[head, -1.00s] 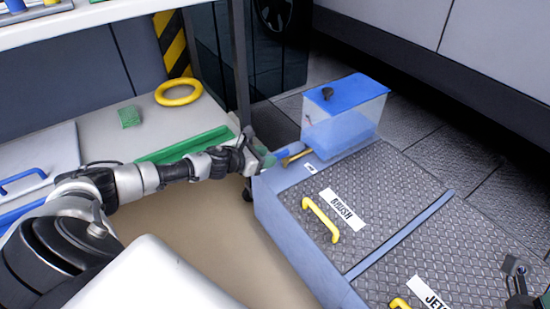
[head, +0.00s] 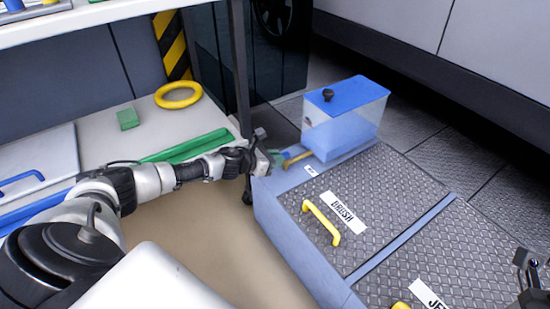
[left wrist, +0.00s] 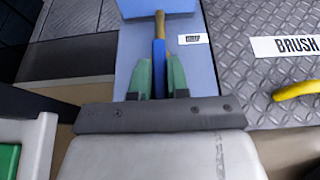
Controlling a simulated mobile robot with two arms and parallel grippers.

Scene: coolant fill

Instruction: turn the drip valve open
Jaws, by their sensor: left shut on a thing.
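A clear tank (head: 340,132) with blue liquid and a blue lid stands on the blue-grey cart. A brass valve stem (head: 297,158) comes out low on its left side; it also shows at the top of the left wrist view (left wrist: 160,24). A blue valve lever (left wrist: 159,55) runs from the brass part toward me. My left gripper (head: 277,158) is shut on this lever, with a green finger on each side in the left wrist view (left wrist: 161,78). Its fingers hide most of the lever in the head view. A dark part of my right gripper (head: 526,262) shows at the right edge; its fingers are unclear.
The cart top (head: 400,210) has a BRUSH hatch with a yellow handle (head: 321,222). A bench (head: 95,140) at the left holds a yellow ring (head: 178,95), a green block (head: 128,119) and green bars (head: 190,147). A dark post (head: 240,70) stands behind my left gripper.

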